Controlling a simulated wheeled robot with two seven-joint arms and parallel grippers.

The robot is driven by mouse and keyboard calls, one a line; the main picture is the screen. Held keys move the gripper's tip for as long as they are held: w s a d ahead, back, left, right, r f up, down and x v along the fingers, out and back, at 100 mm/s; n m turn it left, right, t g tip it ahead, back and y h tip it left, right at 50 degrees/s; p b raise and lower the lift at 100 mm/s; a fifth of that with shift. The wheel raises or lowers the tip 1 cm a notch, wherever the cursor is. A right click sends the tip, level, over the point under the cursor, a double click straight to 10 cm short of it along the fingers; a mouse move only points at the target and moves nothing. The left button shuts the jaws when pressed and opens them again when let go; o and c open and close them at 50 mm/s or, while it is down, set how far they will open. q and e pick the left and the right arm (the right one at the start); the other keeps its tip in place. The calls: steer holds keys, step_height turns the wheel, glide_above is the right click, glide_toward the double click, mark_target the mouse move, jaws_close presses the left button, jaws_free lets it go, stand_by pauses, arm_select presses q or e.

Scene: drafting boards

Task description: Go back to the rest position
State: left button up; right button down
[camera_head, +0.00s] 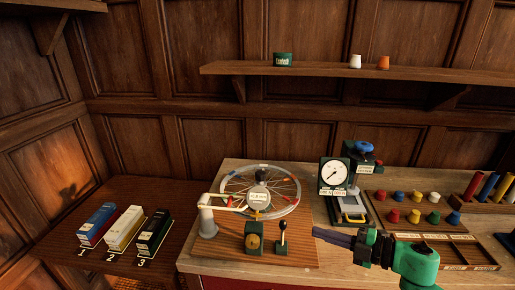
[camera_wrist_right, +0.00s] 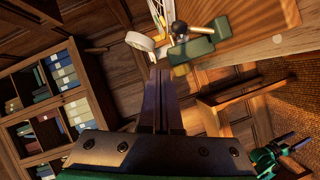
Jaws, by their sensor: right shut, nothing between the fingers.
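My right gripper (camera_head: 318,233) reaches in from the lower right in the head view, its dark fingers pointing left over the bench. In the right wrist view its two fingers (camera_wrist_right: 160,72) lie together with nothing between them. The fingertips appear right of the small black-knobbed lever (camera_head: 281,233) and in front of the gauge stand; their height above the bench is hard to judge. My left gripper is not in the head view.
A gauge (camera_head: 333,174), a tray of coloured pegs (camera_head: 415,207) and several coloured cylinders stand to the right. Labelled binders (camera_head: 97,222) stand at left. A shelf (camera_head: 350,71) runs above.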

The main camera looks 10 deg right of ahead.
steer(key=d+f+m+h, duration=0.1)
steer(key=f+m+h, duration=0.2)
steer(key=m+h, duration=0.1)
steer(key=s+d+f+m+h, duration=0.1)
steer(key=f+m+h, duration=0.2)
steer(key=m, duration=0.4)
steer(key=s+d+f+m+t+h, duration=0.1)
steer(key=f+m+h, duration=0.2)
steer(key=m+h, duration=0.2)
steer(key=shift+d+f+m, duration=0.25)
steer(key=shift+d+m, duration=0.05)
steer(key=s+a+f+m+g, duration=0.2)
steer(key=s+f+g, duration=0.15)
steer(key=s, duration=0.45)
steer(key=s+a+f+m+g, duration=0.25)
steer(key=s+g, duration=0.25)
steer(key=s, duration=0.3)
step_height(320, 180, down, 25)
steer(key=s, duration=0.3)
steer(key=s+d+f+g, duration=0.2)
steer(key=s+d+f, duration=0.1)
steer(key=s+f, duration=0.9)
steer(key=s, duration=0.3)
steer(key=shift+s+d+f, duration=0.2)
steer(key=shift+s+f, duration=0.1)
steer(key=shift+f, duration=0.1)
